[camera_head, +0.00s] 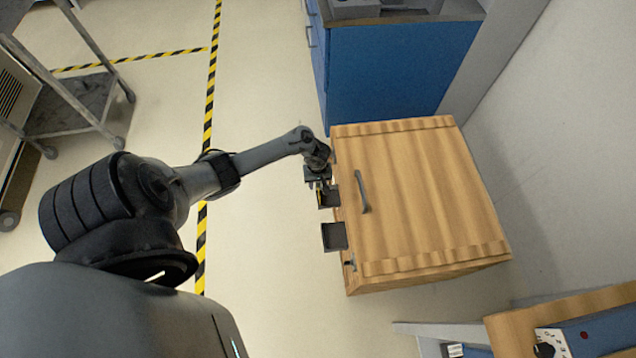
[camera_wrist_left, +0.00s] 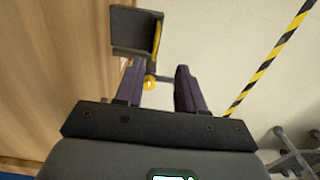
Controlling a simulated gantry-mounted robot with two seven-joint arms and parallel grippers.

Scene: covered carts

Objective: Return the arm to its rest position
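My left gripper (camera_head: 324,192) is at the left side of a wooden covered cart (camera_head: 420,215), close beside it. In the left wrist view the two fingers (camera_wrist_left: 160,78) are spread apart. A small yellow ring (camera_wrist_left: 150,83) shows between them, near the left finger; whether it touches cannot be told. A dark square bracket (camera_wrist_left: 137,28) with a yellow edge is just beyond the fingertips. In the head view, a dark square piece (camera_head: 334,236) sticks out from the cart's left side. The cart's top is closed and has a grey handle (camera_head: 362,192). My right gripper is not in view.
A blue cabinet (camera_head: 400,70) stands behind the wooden cart. A grey metal trolley (camera_head: 75,105) is at the upper left. A wooden-topped bench (camera_head: 520,330) with a blue box is at lower right. Floor left of the cart is clear, with yellow-black tape (camera_head: 209,100).

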